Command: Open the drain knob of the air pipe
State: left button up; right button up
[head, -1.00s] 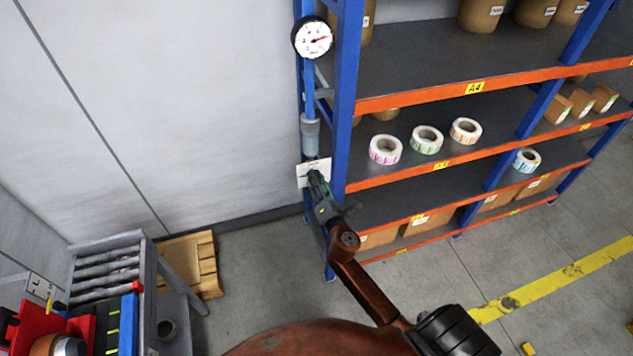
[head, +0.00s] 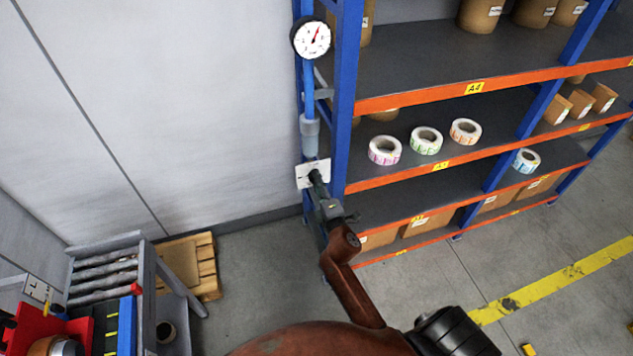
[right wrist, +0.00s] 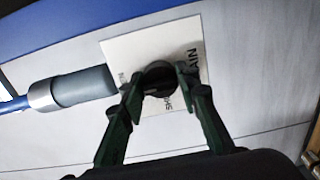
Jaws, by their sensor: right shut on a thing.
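The blue air pipe (head: 308,88) runs down beside the blue shelf post. It carries a round white gauge (head: 311,38), its needle pointing nearly straight up, and ends in a grey cylinder (head: 309,135). This cylinder also shows in the right wrist view (right wrist: 83,87). Below it is a white plate (right wrist: 124,48) with partly hidden lettering that includes "AIN". The dark round drain knob (right wrist: 157,71) sits in front of the plate. My right gripper (head: 316,179) is shut on the knob, one finger on each side in the right wrist view (right wrist: 159,82). My left gripper is out of view.
The shelf rack (head: 455,83) stands right of the pipe, with label rolls (head: 426,140) and boxes on it. A wooden pallet (head: 206,262) lies by the wall. A grey roller stand (head: 107,265) is at the lower left. Floor between them is clear.

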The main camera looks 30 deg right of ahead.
jog(key=shift+f, duration=0.1)
dwell(0.3)
jog(key=o, duration=1.2)
jog(key=shift+c, duration=0.2)
jog(key=v, duration=1.2)
